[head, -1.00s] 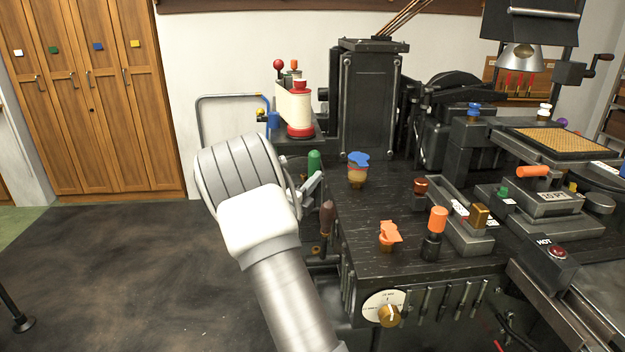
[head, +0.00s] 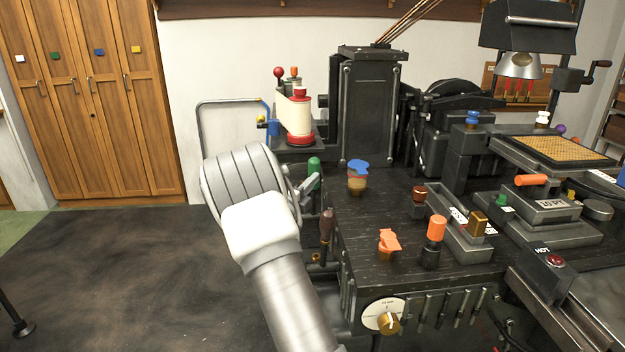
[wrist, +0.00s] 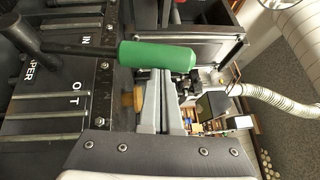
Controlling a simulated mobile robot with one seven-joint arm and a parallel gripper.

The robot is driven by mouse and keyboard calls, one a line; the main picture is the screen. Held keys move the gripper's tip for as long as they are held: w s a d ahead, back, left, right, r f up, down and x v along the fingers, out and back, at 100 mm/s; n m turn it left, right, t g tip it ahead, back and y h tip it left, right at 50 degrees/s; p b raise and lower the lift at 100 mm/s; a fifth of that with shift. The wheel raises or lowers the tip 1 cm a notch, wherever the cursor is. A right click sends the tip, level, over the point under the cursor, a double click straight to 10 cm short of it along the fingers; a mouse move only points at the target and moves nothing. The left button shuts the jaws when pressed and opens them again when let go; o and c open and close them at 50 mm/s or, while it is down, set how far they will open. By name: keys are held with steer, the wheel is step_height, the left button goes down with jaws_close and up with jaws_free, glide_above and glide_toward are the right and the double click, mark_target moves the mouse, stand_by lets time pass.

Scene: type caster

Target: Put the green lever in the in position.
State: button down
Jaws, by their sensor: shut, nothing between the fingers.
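The green lever (head: 314,166) stands upright at the left edge of the black machine. In the wrist view its green handle (wrist: 157,56) lies across the picture on a dark rod. The rod runs close beside the "IN" label (wrist: 110,33); the "OUT" label (wrist: 62,102) is farther off. My gripper (head: 312,184) is shut and empty, its tips close to the lower part of the handle. In the wrist view the fingers (wrist: 162,78) end right at the handle's side; I cannot tell whether they touch it. The lever's base is hidden in the head view.
A brown-handled lever (head: 327,224) stands just in front of the green one. Blue (head: 357,165) and orange (head: 389,241) knobs sit on the machine's top (head: 365,275).

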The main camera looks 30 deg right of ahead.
mark_target(310, 165)
steer(key=w+r+p, duration=0.1)
steer(key=p, duration=0.1)
steer(key=r+y+p, duration=0.1)
steer(key=p, duration=0.1)
steer(key=shift+w+d+n, duration=0.3)
steer(key=shift+w+d, duration=0.05)
steer(key=shift+d, duration=0.05)
steer(key=w+p, duration=0.1)
steer(key=p, duration=0.1)
steer(key=w+d+g+y+p, duration=0.1)
steer(key=p, duration=0.1)
steer(key=shift+r+n+p, duration=0.2)
steer(key=shift+n+p, duration=0.2)
steer(key=shift+w+d+g+y+p, duration=0.3)
steer(key=shift+w+p, duration=0.3)
steer(key=shift+p, duration=0.45)
steer(key=w, duration=0.1)
steer(key=w+d+p, duration=0.1)
steer(key=p, duration=0.1)
steer(key=shift+w+d+f+n, duration=0.15)
steer(key=shift+w+f+n, duration=0.15)
steer(key=shift+w+n, duration=0.1)
steer(key=shift+r, duration=0.1)
